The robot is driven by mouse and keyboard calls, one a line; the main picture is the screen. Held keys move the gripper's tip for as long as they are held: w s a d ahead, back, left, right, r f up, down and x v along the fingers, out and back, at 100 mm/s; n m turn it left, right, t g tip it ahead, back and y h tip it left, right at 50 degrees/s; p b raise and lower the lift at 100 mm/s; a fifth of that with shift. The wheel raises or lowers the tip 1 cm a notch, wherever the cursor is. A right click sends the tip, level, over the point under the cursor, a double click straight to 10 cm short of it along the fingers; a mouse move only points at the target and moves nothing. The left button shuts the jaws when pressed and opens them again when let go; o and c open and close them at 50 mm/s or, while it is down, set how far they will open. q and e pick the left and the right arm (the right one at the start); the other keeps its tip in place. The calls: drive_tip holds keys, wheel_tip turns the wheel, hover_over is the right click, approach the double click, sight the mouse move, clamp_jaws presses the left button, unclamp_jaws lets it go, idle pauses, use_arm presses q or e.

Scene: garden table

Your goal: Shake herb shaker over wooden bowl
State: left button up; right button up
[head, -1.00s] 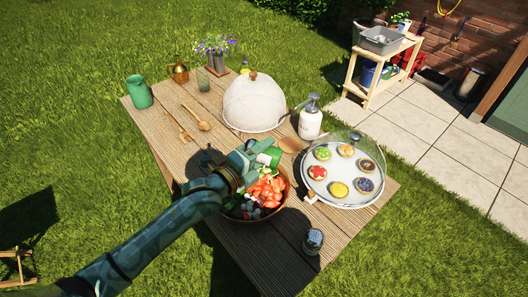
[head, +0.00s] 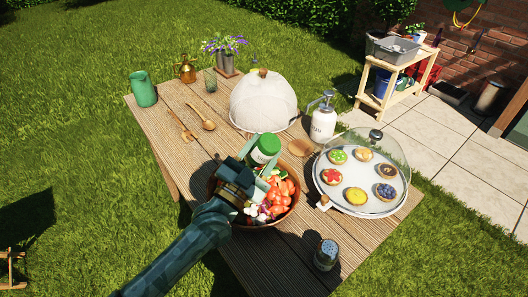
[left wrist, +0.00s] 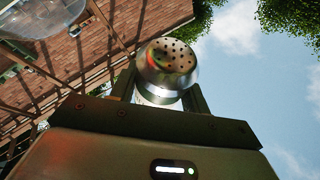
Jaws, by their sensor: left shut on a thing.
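A brown wooden bowl (head: 287,213) full of chopped vegetables stands on the table. My left gripper (head: 254,172) is above the bowl's back-left part and is shut on the herb shaker (head: 265,147). The shaker is a small cylinder with a green end and a pale band in the head view. In the left wrist view its shiny perforated metal cap (left wrist: 168,62) shows between the two fingers and faces the camera. The green end points up and away from the bowl in the head view. My arm hides part of the bowl's left side. The right gripper is out of view.
A second shaker (head: 326,254) stands at the table's front edge. A glass-domed tart tray (head: 333,203) is right of the bowl. A white mesh dome (head: 262,101) and a white pump bottle (head: 323,122) stand behind. Wooden spoons (head: 202,117) lie at the left.

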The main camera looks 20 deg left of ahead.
sight(259, 139)
use_arm(q)
wheel_tip(259, 139, up, 5)
drive_tip(key=shift+f, duration=0.1)
wheel_tip(259, 139, down, 4)
drive_tip(key=shift+d+r, duration=0.1)
drive_tip(key=shift+r, duration=0.05)
drive_tip(key=r, duration=0.3)
drive_tip(key=shift+a+r, duration=0.2)
drive_tip(key=shift+r, duration=0.1)
drive_tip(key=f, duration=0.5)
drive_tip(key=shift+d, duration=0.2)
drive_tip(key=shift+a+r, duration=0.15)
